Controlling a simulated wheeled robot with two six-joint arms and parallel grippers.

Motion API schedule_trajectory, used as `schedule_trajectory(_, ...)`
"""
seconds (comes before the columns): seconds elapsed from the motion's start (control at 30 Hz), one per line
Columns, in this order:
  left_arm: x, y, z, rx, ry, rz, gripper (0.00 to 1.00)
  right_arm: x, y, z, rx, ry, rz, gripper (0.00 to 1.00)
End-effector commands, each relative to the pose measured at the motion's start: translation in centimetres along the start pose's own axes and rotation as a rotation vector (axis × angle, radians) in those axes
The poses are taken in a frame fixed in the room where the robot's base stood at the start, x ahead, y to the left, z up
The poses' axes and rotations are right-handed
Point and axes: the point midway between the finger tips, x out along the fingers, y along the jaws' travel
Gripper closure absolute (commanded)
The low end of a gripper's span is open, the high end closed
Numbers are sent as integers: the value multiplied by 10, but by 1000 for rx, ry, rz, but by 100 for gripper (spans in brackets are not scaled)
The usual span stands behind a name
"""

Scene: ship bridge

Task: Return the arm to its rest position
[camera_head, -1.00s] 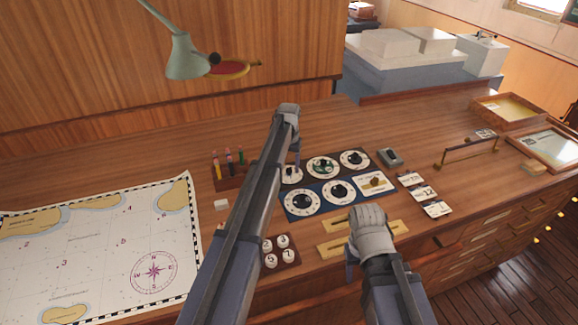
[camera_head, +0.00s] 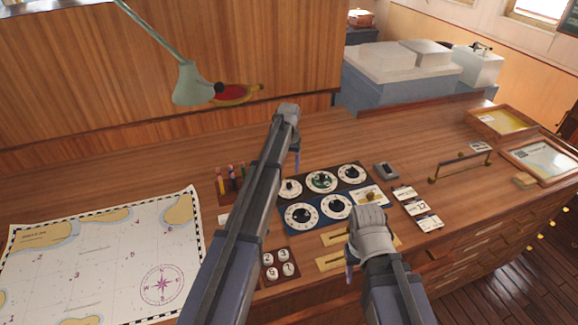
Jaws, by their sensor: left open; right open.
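My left arm reaches in from the lower left, and my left gripper (camera_head: 297,158) points down beside the upper-left dial of the dial panel (camera_head: 322,228). Its fingers are mostly hidden behind the wrist, and I see nothing held in it. My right arm comes up from the bottom, and my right gripper (camera_head: 350,272) hangs over the front of the desk near the brass slider plates (camera_head: 331,261). Its fingers are largely hidden by its own wrist, and no object shows in it.
A chart (camera_head: 100,255) lies at left on the wooden desk (camera_head: 420,150). A pen rack (camera_head: 222,190), a block of numbered buttons (camera_head: 280,266), and number cards (camera_head: 417,205) lie around the panel. A green lamp (camera_head: 192,85) overhangs the back. A brass rail (camera_head: 460,167) stands at right.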

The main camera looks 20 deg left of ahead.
Motion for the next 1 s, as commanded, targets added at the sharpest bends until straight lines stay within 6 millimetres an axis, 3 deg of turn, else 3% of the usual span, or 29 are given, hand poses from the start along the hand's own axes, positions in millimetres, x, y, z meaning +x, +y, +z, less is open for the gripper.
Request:
schedule_trajectory(0.27,1,2,3,3,0,0,40,1,0,0,0,0,0,50)
schedule_trajectory(0.37,7,19,25,21,-4,-4,40,7,-1,0,-1,0,0,50)
schedule_trajectory(0.47,19,53,71,63,-10,-14,40,19,-2,-1,-1,0,0,50)
schedule_trajectory(0.6,38,105,160,143,-22,-38,40,38,-4,-2,-3,0,1,50)
schedule_trajectory(0.7,51,132,224,200,-30,-56,40,51,-5,-3,-4,0,1,50)
schedule_trajectory(0.8,62,149,279,249,-35,-73,40,62,-6,-4,-5,0,1,50)
schedule_trajectory(0.9,69,159,323,291,-38,-86,40,70,-6,-4,-6,0,2,50)
schedule_trajectory(1.0,74,163,351,318,-40,-97,40,74,-7,-4,-7,0,2,50)
